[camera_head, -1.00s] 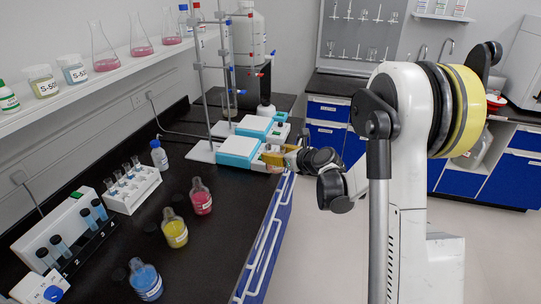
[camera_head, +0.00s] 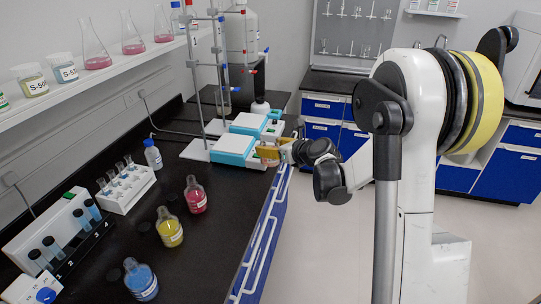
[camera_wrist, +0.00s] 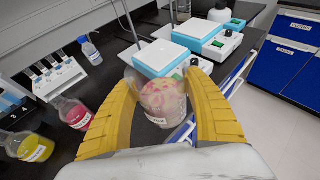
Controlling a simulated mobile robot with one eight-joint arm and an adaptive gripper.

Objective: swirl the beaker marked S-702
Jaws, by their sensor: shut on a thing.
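My gripper (camera_wrist: 163,78) has its yellow fingers closed around the sides of a clear glass beaker (camera_wrist: 160,100). The beaker holds a patchy pink and pale yellow liquid.
A near hotplate (camera_head: 232,150) with a clamp stand is just beyond the beaker. Red (camera_head: 195,196), yellow (camera_head: 169,228) and blue (camera_head: 140,280) bottles stand on the black counter, with a test tube rack (camera_head: 126,187) behind. The floor at right is clear.

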